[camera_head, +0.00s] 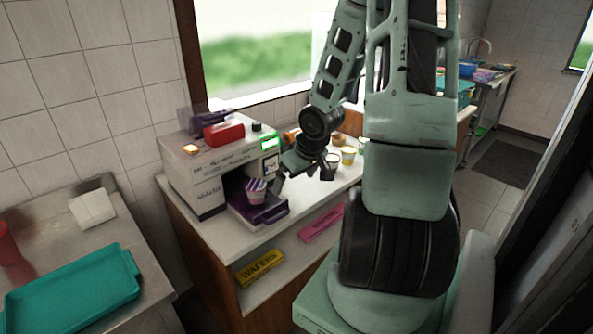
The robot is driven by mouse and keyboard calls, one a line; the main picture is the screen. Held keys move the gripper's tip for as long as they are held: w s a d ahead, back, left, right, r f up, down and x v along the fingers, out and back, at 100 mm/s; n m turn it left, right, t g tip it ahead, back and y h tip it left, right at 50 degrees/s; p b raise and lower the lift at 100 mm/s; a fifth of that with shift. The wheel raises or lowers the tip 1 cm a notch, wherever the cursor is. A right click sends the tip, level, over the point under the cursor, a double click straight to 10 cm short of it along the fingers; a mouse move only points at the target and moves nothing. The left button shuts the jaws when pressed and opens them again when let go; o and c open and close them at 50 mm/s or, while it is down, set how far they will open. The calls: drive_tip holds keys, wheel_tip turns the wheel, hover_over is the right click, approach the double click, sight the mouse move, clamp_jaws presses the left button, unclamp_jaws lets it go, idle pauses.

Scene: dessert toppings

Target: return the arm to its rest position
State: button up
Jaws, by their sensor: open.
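My arm rises from my base at the right of the picture, and its end reaches down and left over the counter. My gripper (283,172) is open, just right of the white dispensing machine (195,175). A striped purple and white cup (256,191) stands on the purple tray (240,210) of the machine. The fingers are beside the cup, with a small gap showing between them. Nothing shows between the fingers, though they are small and partly dark here.
Several topping cups (348,155) stand on the white counter (300,190) right of my gripper. A shelf below holds a yellow wafers box (259,268) and a pink box (321,222). A teal tray (75,290) lies on the steel table at left. Dark floor mat at far right.

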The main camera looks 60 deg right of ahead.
drive_tip(key=shift+r, duration=0.15)
idle(0.6)
drive_tip(key=w+a+n+g+y+b, duration=0.1)
drive_tip(key=a+n+b, duration=0.15)
drive_tip(key=a, duration=0.95)
drive_tip(key=w+a+n+g+b, duration=0.1)
drive_tip(key=w+a+n+b, duration=0.15)
drive_tip(key=a, duration=0.95)
drive_tip(key=s+a+r+n+g+b, duration=0.2)
drive_tip(key=s+a+n, duration=0.3)
drive_tip(key=s+a, duration=1.1)
drive_tip(key=shift+a+n+y+b, duration=0.3)
drive_tip(key=shift+a+y, duration=0.1)
drive_tip(key=shift+a, duration=0.55)
